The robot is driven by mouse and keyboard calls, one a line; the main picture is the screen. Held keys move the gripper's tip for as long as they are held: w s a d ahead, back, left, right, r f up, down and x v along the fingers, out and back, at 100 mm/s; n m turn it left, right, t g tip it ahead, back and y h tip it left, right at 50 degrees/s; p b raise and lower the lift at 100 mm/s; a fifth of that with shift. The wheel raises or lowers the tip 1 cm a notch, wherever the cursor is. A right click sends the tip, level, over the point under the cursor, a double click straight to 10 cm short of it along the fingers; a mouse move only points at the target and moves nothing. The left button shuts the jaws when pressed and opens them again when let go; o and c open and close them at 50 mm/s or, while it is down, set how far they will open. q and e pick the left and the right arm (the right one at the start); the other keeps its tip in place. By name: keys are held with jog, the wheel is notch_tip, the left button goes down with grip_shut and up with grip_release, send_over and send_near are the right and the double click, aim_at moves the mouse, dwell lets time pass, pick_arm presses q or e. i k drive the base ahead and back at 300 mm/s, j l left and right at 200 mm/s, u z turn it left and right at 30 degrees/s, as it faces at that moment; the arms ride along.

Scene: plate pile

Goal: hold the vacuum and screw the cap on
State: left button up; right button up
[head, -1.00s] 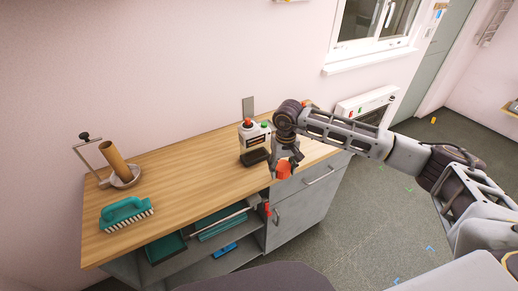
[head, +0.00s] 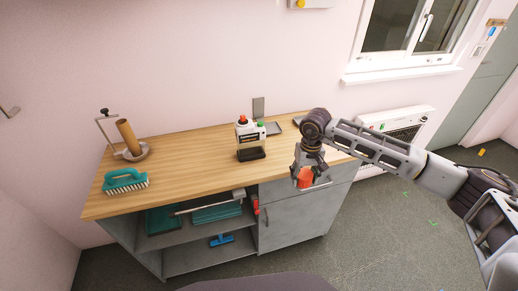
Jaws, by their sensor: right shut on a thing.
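A small white, bottle-like body (head: 242,133) stands upright on the wooden counter. It has a red part on top, a green-topped part at its right, and a dark block at its foot. I take it for the vacuum, but it is too small to be sure. My right gripper (head: 304,174) points down at the counter's front edge, to the right of the white body and apart from it. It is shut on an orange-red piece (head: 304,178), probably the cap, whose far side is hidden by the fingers. My left gripper is not in view.
The counter (head: 190,165) has free room left of the white body. A teal brush (head: 124,180) and a holder with a brown roll (head: 129,138) stand at the left. Open shelves below hold teal items; a window is upper right.

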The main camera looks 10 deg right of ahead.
aim_at(251, 141)
jog(key=k+l+u, duration=0.1)
jog(key=l, duration=0.25)
jog(key=k+l, duration=0.15)
jog(key=l, duration=0.2)
jog(key=k+l+u, duration=0.15)
jog(key=l, duration=0.15)
jog(key=k+l, duration=0.15)
jog(key=l, duration=0.2)
jog(key=i+u, duration=0.05)
